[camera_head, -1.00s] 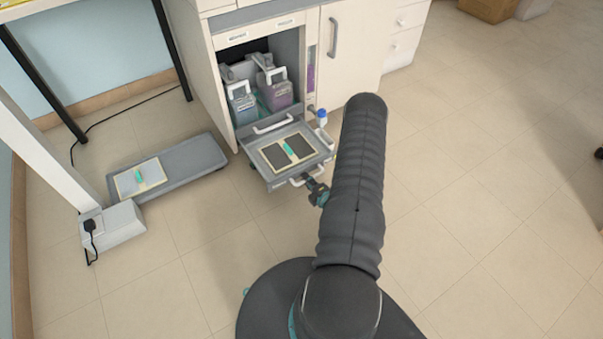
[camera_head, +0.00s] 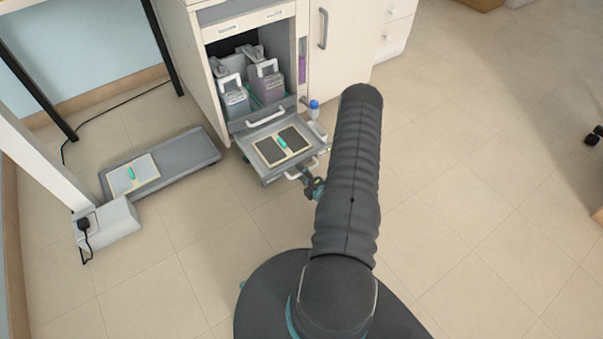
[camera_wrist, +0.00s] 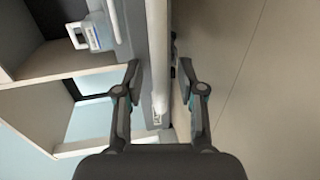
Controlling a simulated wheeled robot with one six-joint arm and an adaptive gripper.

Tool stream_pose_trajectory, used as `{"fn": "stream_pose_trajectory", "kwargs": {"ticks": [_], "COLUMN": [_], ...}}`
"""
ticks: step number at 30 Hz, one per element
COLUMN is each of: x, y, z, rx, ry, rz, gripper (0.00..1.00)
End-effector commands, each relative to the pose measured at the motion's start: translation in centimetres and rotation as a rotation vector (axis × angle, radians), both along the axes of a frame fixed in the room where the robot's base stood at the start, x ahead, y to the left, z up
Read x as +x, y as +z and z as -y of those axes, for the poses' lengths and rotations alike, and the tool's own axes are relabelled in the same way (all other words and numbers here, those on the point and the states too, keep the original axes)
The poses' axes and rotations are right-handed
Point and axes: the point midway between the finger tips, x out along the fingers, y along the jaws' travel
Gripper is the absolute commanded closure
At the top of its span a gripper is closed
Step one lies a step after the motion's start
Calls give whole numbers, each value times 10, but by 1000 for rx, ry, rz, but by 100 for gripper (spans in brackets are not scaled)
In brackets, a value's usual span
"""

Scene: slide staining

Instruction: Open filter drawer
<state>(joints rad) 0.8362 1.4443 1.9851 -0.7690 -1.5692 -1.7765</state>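A grey drawer or tray (camera_head: 268,179) stands out low at the front of the white cabinet. On it are two dark square pads (camera_head: 269,151) in a pale frame, with a teal piece (camera_head: 283,142) between them. A white bar handle (camera_head: 298,175) is on its front. My gripper (camera_head: 311,187) is close to this handle, partly hidden by my arm. In the wrist view my gripper (camera_wrist: 159,70) is open, with its fingers on either side of a white bar (camera_wrist: 160,55). Contact with the bar cannot be told for certain.
Handled jugs (camera_head: 267,85) stand in the cabinet above the drawer. A blue-capped bottle (camera_head: 314,108) is at the drawer's right side. A grey platform (camera_head: 190,157) with another framed teal piece (camera_head: 131,174) lies on the floor at left.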

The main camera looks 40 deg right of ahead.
Motion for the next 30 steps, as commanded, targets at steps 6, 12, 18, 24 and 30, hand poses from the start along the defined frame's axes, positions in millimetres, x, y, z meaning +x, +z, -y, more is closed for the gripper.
{"fn": "stream_pose_trajectory", "kwargs": {"ticks": [6,12,18,24,30], "x": [-33,-72,-99,-111,-114], "y": [6,15,20,23,24], "z": [0,-2,-3,-5,-5], "rx": [3,2,1,1,0], "ry": [-6,-6,-4,-1,-1], "rz": [-3,0,-1,-1,-1], "gripper": [61,61,61,61,61]}}
